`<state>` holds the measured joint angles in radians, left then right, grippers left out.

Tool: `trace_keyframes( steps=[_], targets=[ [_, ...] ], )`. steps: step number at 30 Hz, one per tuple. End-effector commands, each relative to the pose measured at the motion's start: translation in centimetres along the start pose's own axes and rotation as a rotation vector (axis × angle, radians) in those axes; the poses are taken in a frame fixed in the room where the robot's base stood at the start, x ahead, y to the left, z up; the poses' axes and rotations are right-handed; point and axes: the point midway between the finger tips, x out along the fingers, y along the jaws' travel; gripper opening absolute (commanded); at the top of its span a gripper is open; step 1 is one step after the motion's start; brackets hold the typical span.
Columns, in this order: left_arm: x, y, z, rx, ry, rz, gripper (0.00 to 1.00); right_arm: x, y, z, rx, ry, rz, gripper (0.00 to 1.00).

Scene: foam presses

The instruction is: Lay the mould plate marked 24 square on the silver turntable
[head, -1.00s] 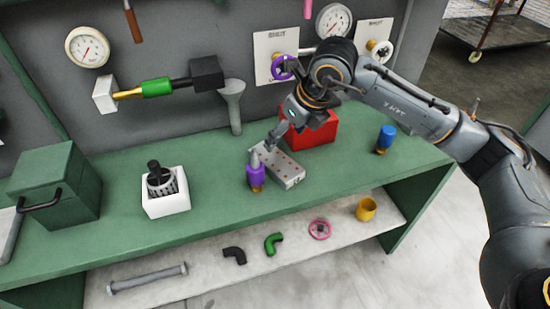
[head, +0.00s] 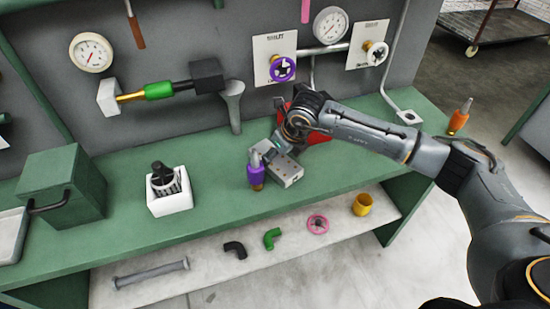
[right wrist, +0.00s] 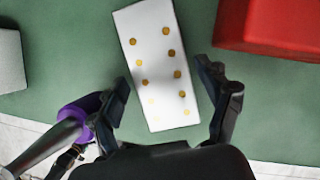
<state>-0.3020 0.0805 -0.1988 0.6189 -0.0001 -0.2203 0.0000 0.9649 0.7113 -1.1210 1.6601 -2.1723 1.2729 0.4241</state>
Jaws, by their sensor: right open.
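A pale grey rectangular block (head: 287,173) lies at an angle on the green bench. The right wrist view shows several brass-coloured spots on its top (right wrist: 152,62). I can read no 24 on it, and I cannot tell whether it is the mould plate. I make out no silver turntable in these views. My right gripper (right wrist: 174,92) is open, its fingers on either side of the block's near part. In the head view my right gripper (head: 268,148) is low over the block's far end, partly hidden by its own wrist. My left gripper is out of view.
A purple-collared fitting (head: 256,174) stands close left of the block. A red box (head: 318,137) sits behind it. A white holder (head: 170,204) and a green box (head: 62,188) stand farther left. The bench front between holder and block is clear.

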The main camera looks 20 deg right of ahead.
Motion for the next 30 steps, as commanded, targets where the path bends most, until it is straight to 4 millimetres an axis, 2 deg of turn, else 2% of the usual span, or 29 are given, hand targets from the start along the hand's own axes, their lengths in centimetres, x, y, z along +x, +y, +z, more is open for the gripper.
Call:
trace_keyframes(
  steps=[4, 11, 21, 23, 30],
  targets=[
    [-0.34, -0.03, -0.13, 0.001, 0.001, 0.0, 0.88, 1.23, 0.09, 0.05, 0.0, 0.0, 0.002, 0.77],
    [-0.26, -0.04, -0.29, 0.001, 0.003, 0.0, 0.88, 1.39, 0.06, 0.03, 0.0, -0.001, 0.001, 0.77],
    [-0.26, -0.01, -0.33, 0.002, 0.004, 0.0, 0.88, 1.36, 0.06, 0.03, 0.0, -0.001, 0.001, 0.09],
    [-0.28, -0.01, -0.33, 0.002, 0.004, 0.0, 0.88, 1.23, 0.06, 0.2, 0.0, -0.005, 0.001, 0.05],
    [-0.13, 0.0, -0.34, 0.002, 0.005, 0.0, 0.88, 1.11, 0.06, 0.27, 0.0, -0.006, 0.001, 0.05]
  ],
)
